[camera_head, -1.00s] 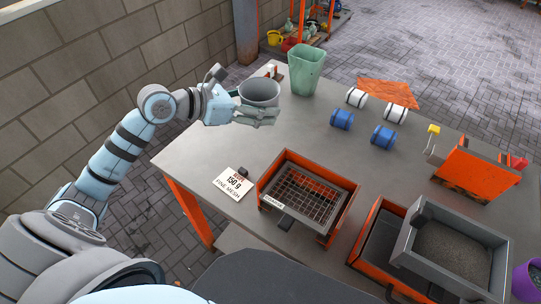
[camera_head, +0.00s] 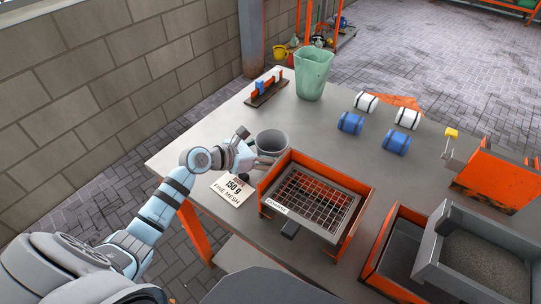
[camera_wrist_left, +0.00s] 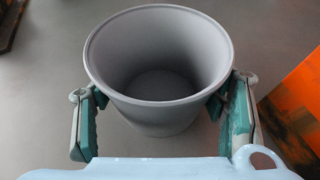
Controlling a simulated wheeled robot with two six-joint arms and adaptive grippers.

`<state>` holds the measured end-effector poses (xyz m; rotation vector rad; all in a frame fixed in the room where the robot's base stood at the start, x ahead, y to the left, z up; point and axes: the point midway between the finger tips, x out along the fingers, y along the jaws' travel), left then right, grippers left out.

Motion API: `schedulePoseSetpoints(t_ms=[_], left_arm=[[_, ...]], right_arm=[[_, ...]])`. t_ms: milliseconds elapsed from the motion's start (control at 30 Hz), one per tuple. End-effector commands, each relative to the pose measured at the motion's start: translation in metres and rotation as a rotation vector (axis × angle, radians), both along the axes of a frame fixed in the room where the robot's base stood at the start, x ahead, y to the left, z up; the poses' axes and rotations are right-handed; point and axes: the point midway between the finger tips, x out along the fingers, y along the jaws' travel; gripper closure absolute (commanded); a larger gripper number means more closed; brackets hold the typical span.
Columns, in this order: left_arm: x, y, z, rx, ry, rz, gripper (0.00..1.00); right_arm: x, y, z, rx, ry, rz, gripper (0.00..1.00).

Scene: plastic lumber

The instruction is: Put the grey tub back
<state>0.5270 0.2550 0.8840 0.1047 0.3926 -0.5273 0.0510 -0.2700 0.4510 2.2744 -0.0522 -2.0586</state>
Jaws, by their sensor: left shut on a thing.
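The grey tub (camera_head: 272,142) is upright and looks empty inside. In the head view it is at the left part of the table, just behind the fine-mesh sign and the orange sieve box. My left gripper (camera_head: 252,160) is shut on it; in the left wrist view the gripper's teal pads (camera_wrist_left: 160,112) press the tub (camera_wrist_left: 160,60) from both sides. I cannot tell whether the tub's base touches the table. My right gripper is not in view.
An orange box with a mesh sieve (camera_head: 315,200) stands close to the tub's right. A "150 g fine mesh" sign (camera_head: 232,189) lies in front. A green bin (camera_head: 313,75), a small orange-and-blue rack (camera_head: 266,88) and blue rolls (camera_head: 350,123) stand farther back.

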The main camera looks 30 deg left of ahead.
Motion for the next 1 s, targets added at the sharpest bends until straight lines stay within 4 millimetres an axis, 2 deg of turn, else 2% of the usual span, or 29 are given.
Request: schedulePoseSetpoints(t_ms=[300, 333, 433, 833, 1000], left_arm=[[0.000, 0.000, -0.001, -0.001, -0.001, 0.000, 0.66], [0.000, 0.000, -0.001, -0.001, -0.001, 0.000, 0.30], [0.000, 0.000, 0.000, 0.000, -0.001, 0.000, 0.14], [-0.001, 0.001, 0.003, 0.002, -0.002, -0.001, 0.14], [-0.023, 0.014, 0.015, 0.008, 0.001, -0.001, 0.14]], right_arm=[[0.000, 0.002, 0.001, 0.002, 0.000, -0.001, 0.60], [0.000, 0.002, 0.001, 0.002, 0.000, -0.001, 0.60], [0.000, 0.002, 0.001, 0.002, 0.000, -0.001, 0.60], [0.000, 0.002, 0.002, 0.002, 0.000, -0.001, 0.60], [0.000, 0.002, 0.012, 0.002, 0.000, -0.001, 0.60]])
